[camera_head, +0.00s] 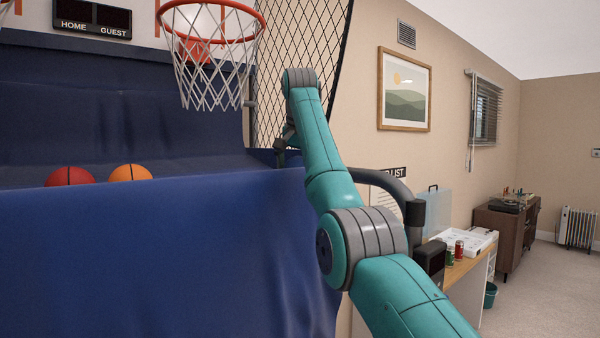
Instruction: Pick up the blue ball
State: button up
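No blue ball shows in this view. A red ball (69,176) and an orange ball (130,173) show side by side in the basketball arcade machine, their lower parts hidden by the blue front cover (150,255). My teal arm rises from the lower right and bends down at the far end. My gripper (281,157) is small and dark there, near the right end of the cover's top edge. It is partly hidden by my own arm, and I cannot tell whether its fingers are open or shut.
A hoop with a white net (207,75) hangs above the machine, and black side netting (292,45) stands at its right. A wooden table (468,268) with cans and a white board stands at right. Beyond are a cabinet (505,238), a teal bin (490,295) and open carpet (548,290).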

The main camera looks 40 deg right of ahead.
jog(key=shift+f, duration=0.1)
jog(key=c, duration=1)
jog(key=shift+c, duration=0.2)
